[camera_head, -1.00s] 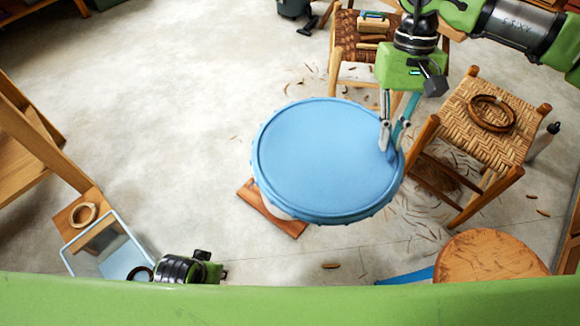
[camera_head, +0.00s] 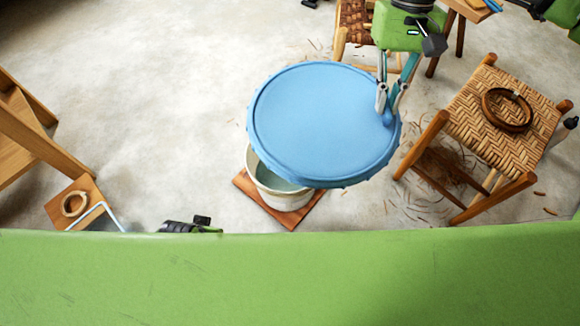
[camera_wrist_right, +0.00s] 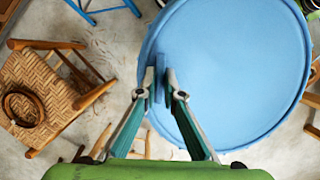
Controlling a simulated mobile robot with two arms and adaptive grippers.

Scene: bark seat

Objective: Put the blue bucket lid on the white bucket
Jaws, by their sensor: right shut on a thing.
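The round blue bucket lid (camera_head: 322,125) is held out flat in the head view, and it fills the right of the right wrist view (camera_wrist_right: 232,70). My right gripper (camera_head: 388,112) is shut on the lid's tab near its right edge; the fingers also show in the right wrist view (camera_wrist_right: 160,88). The white bucket (camera_head: 270,188) stands upright on a brown board (camera_head: 300,216). The lid is above it and off to the upper right, hiding much of the bucket. The bucket's near-left rim and part of its inside show. My left gripper's fingers are not visible.
A woven-seat stool (camera_head: 470,112) with a brown ring (camera_head: 507,110) stands at the right. Another woven chair (camera_head: 355,30) stands behind the lid. A wooden frame (camera_head: 40,140) and a small ring (camera_head: 74,203) are at the left.

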